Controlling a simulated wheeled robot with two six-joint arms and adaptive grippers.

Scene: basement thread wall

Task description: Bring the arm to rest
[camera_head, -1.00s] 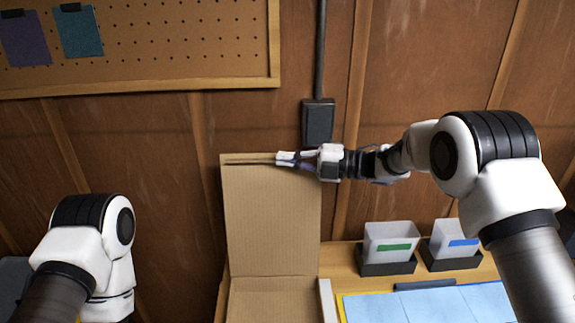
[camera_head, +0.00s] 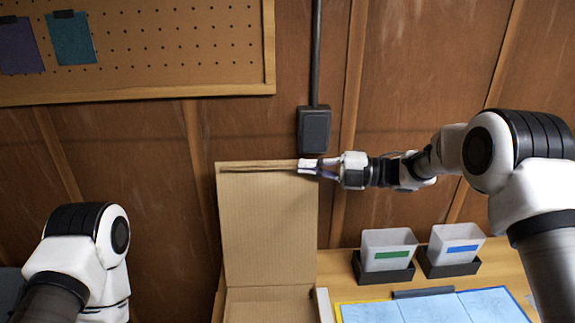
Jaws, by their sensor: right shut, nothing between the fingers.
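My right gripper (camera_head: 309,167) is shut and empty. Its fingertips are at the upper right corner of the raised lid of a cardboard box (camera_head: 268,225); I cannot tell whether they touch it. The right arm reaches in from the right, nearly level, above the bench. My left arm (camera_head: 85,250) shows at the lower left as a white and black joint. The left gripper is outside the picture.
Two translucent bins, one with a green label (camera_head: 388,243) and one with a blue label (camera_head: 455,240), stand in black trays on the wooden bench (camera_head: 340,268). Blue sheets (camera_head: 430,308) lie in front. A dark wall box (camera_head: 314,130) and a pegboard (camera_head: 180,45) are on the wall behind.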

